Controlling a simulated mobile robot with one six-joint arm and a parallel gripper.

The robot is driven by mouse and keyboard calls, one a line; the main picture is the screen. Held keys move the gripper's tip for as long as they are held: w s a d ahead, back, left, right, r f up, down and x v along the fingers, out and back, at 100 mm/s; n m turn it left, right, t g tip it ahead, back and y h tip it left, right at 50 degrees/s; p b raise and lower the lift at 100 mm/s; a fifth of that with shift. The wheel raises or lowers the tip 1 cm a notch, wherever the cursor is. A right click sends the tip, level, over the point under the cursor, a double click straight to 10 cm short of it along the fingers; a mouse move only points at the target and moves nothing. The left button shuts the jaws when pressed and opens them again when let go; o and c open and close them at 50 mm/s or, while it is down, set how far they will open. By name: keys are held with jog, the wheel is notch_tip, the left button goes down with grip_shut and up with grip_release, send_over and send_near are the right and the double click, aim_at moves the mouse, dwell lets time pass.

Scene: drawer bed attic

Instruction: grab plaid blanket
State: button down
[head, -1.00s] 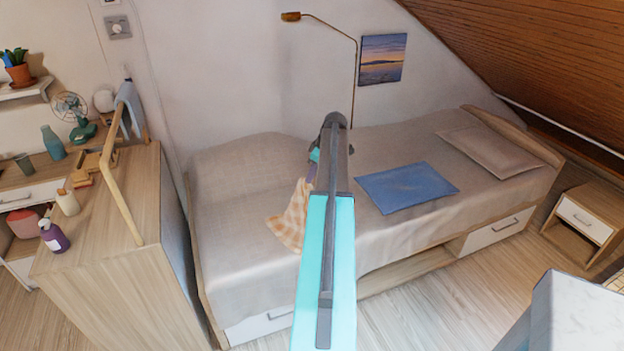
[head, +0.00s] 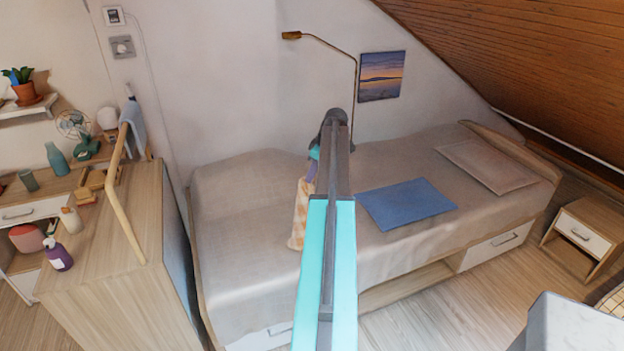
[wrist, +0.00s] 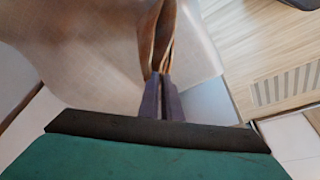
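The plaid blanket (head: 299,215) is orange and cream checked cloth. In the head view it hangs in a narrow bunch at the left of my arm, in front of the bed, and my arm hides part of it. In the wrist view the bunched cloth (wrist: 158,38) rises from between the two dark purple fingers of my gripper (wrist: 160,84). The fingers are close together and pinch the cloth. In the head view my gripper (head: 310,172) is mostly hidden behind my arm.
The bed (head: 240,205) has a beige cover, a blue folded cloth (head: 406,203) and a pillow (head: 488,165). A wooden cabinet (head: 110,240) with a rail stands at the left. A lamp (head: 354,90) stands behind the bed. A nightstand (head: 580,235) is at the right.

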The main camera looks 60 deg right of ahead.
notch_tip(320, 180, up, 9)
jog(key=p, duration=0.3)
dwell(0.4)
